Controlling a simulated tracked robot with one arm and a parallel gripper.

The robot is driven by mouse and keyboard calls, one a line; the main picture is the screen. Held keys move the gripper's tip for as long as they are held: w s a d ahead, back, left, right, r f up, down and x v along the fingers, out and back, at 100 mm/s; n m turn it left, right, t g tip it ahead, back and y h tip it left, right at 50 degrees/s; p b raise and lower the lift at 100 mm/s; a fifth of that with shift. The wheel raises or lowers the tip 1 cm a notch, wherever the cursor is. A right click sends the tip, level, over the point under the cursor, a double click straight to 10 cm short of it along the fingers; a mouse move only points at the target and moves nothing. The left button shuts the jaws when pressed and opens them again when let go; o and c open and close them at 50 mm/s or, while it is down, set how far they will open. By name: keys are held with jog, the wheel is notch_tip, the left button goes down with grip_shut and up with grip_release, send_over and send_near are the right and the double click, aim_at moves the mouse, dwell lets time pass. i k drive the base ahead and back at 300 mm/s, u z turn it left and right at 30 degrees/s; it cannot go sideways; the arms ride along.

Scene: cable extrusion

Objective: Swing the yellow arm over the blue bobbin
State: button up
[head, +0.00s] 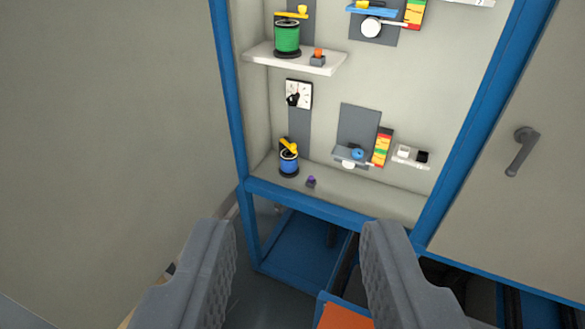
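The blue bobbin (288,162) stands upright on the lower shelf of the cabinet, at its left side. The small yellow arm (289,146) sits at the top of this bobbin and slants down to the right; at this size I cannot tell exactly how far it reaches across. My gripper (300,235) is open and empty, its two grey fingers wide apart at the bottom of the picture. It is well in front of and below the bobbin, touching nothing.
A green bobbin (287,37) with another yellow arm stands on the upper shelf (330,62). A dial (299,94), a small purple knob (311,181) and a striped block (382,147) are near the blue bobbin. Blue frame posts (227,90) border the opening. A door handle (521,150) is at right.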

aim_at(292, 147)
jog(key=u, duration=0.2)
jog(key=i, duration=1.6)
jog(key=z, duration=0.65)
